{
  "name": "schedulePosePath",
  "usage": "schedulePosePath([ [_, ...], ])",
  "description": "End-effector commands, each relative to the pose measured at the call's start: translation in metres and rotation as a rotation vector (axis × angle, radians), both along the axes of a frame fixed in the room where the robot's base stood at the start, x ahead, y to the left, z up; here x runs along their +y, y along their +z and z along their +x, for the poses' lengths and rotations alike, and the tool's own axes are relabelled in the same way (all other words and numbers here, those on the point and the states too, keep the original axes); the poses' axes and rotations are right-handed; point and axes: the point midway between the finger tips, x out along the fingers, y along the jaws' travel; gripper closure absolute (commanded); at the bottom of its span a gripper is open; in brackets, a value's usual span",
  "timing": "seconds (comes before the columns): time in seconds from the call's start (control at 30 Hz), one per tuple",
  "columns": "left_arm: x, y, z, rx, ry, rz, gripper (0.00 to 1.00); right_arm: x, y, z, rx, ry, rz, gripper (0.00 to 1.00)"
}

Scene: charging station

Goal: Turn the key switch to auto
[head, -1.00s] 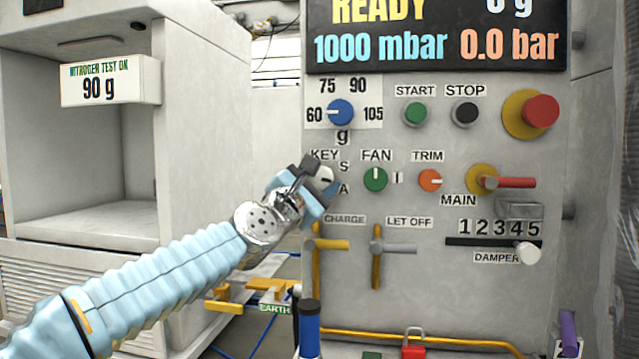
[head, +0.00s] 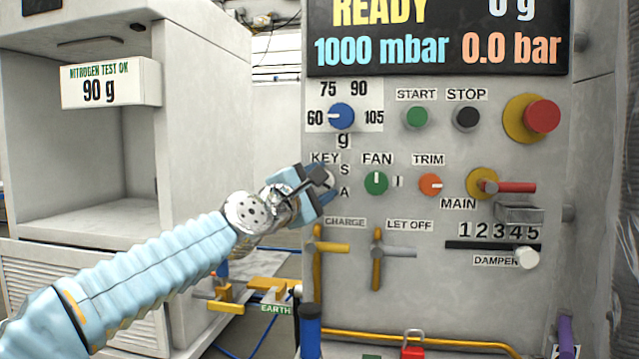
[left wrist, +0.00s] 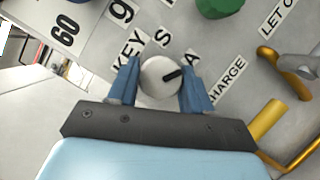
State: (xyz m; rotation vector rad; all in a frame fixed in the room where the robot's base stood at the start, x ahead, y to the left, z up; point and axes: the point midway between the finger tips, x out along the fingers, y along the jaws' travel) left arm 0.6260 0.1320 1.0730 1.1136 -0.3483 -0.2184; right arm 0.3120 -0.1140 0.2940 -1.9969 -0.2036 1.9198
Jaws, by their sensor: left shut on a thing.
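The key switch is a round pale knob with a black mark, seen best in the left wrist view (left wrist: 153,84). It sits on the grey panel (head: 450,300) by the KEY label (head: 324,158), with the letters S (head: 345,169) and A (head: 344,192) beside it. In the left wrist view its black mark points roughly toward the A (left wrist: 192,57). My left gripper (head: 321,186) is shut on the knob, one blue finger on each side. In the head view the gripper hides most of the knob. My right gripper is not in view.
The blue dial (head: 341,116) is just above. The green FAN knob (head: 376,183) is close to the right. The yellow CHARGE lever (head: 328,246) is just below. A white cabinet (head: 205,110) stands to the left, with open space before the panel.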

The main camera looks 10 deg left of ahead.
Motion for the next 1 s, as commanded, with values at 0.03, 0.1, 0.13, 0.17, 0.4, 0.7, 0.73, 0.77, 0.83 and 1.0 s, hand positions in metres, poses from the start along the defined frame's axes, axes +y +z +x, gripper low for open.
schedulePosePath([
  [0.03, 0.000, -0.001, 0.000, 0.001, -0.001, 0.002, 0.81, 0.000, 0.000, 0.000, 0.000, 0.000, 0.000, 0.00],
  [0.1, 0.000, -0.001, 0.000, 0.002, -0.001, 0.001, 0.81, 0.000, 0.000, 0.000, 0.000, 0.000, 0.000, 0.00],
  [0.13, 0.000, -0.001, 0.000, 0.002, -0.001, 0.001, 0.47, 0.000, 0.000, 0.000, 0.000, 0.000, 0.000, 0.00],
  [0.17, 0.000, -0.001, 0.000, 0.002, -0.001, 0.001, 0.43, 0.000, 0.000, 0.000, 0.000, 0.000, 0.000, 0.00],
  [0.4, 0.000, -0.001, 0.000, 0.001, 0.001, 0.000, 0.29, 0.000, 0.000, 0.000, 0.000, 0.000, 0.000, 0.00],
  [0.7, 0.007, -0.005, -0.016, -0.002, 0.002, 0.000, 0.29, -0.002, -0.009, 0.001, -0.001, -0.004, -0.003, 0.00],
  [0.73, 0.009, -0.007, -0.021, -0.002, 0.002, 0.000, 0.29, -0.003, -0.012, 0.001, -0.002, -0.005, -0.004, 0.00],
  [0.77, 0.011, -0.008, -0.027, -0.003, 0.002, 0.001, 0.29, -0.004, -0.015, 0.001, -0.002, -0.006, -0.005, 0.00],
  [0.83, 0.017, -0.012, -0.043, -0.003, 0.004, -0.001, 0.29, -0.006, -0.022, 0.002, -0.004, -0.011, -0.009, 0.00],
  [1.0, 0.031, -0.018, -0.083, -0.002, 0.002, 0.000, 0.29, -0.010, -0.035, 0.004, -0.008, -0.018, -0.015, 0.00],
])
